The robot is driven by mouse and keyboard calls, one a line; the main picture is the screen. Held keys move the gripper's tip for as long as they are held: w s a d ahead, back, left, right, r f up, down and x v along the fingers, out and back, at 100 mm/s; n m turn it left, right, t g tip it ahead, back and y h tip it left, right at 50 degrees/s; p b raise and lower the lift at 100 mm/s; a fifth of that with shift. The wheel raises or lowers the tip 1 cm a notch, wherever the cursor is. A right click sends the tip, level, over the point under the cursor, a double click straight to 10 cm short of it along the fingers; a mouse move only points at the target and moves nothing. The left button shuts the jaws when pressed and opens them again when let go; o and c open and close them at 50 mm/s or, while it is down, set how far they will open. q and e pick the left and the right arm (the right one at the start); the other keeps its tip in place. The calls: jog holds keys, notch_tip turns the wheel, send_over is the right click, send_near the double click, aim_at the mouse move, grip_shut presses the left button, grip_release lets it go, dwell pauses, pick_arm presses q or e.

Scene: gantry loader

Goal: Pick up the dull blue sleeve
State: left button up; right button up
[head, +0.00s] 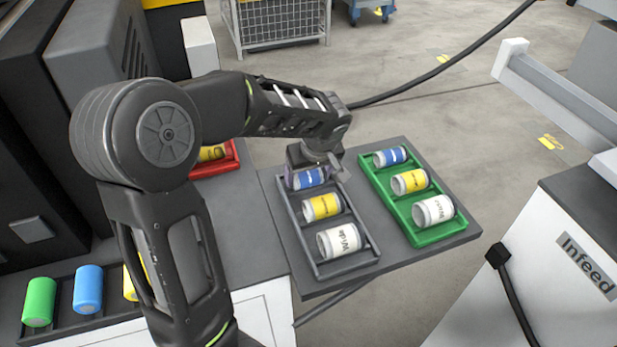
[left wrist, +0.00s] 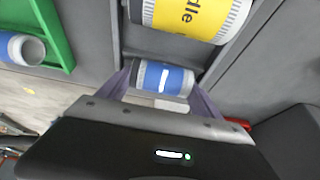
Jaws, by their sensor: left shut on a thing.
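The dull blue sleeve (head: 310,178) lies on its side in the top slot of the grey tray (head: 374,262). My left gripper (head: 315,172) reaches down over it from above and is shut on it. In the left wrist view the sleeve (left wrist: 164,77) sits between the two purple-grey fingers, with part of its label showing. A second blue sleeve (head: 390,156) lies in the top slot of the green tray (head: 449,238), apart from the gripper. My right gripper is not in view.
The grey tray also holds a yellow sleeve (head: 322,207) and a white sleeve (head: 339,242). The green tray holds a yellow (head: 409,181) and a white one (head: 433,210). A red tray (head: 226,163) is behind my arm.

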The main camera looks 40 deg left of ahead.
aim_at(309, 172)
pick_arm(q)
jog(key=shift+c, duration=0.3)
jog(key=shift+w+r, duration=0.1)
jog(key=shift+r, duration=0.4)
notch_tip(309, 172, up, 9)
jog(key=shift+r, duration=0.1)
dwell(0.4)
